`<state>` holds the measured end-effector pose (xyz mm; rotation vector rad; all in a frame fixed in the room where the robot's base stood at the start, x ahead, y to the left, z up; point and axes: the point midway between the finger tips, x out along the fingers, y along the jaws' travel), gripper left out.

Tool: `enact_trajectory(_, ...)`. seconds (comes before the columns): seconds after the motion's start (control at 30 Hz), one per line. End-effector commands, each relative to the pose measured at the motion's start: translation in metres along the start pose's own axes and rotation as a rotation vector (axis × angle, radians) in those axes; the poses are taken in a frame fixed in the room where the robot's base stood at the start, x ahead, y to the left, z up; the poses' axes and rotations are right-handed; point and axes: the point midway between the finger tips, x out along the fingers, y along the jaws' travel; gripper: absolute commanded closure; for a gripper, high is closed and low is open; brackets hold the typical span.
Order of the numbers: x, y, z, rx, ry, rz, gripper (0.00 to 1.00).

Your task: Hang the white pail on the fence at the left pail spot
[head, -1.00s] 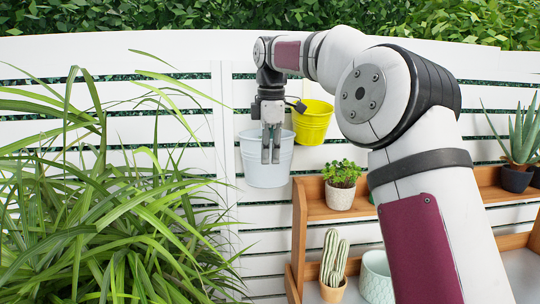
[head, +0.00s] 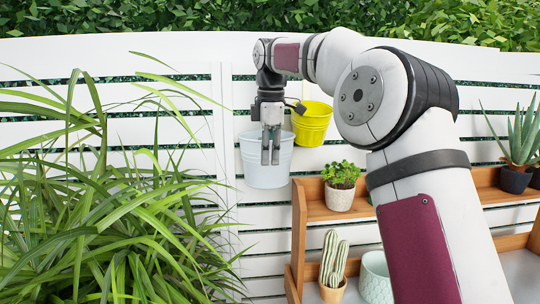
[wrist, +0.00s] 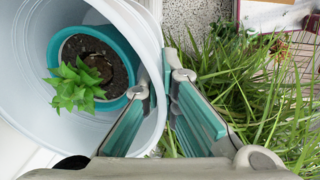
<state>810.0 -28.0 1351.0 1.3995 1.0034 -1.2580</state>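The white pail (head: 266,176) is upright against the white fence, left of the shelf, in the head view. In the wrist view the pail (wrist: 32,62) fills the left side, seen from above. A green succulent in a teal pot (wrist: 73,84) shows inside it. My gripper (wrist: 165,80) has its fingers apart, with the pail's rim in view close to the left finger.
A yellow pail (head: 312,124) hangs on the fence (head: 140,130) just right of the white pail. A wooden shelf (head: 299,225) with potted plants stands at the lower right. A large grassy plant (head: 95,215) fills the left side.

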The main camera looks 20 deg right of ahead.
Motion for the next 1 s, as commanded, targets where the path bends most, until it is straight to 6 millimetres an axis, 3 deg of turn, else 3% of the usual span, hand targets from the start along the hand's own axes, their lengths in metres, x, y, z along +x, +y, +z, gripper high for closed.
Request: enact_trajectory(1.0,0.0072,-0.0011,0.0002,0.0,0.0,0.001,1.0)
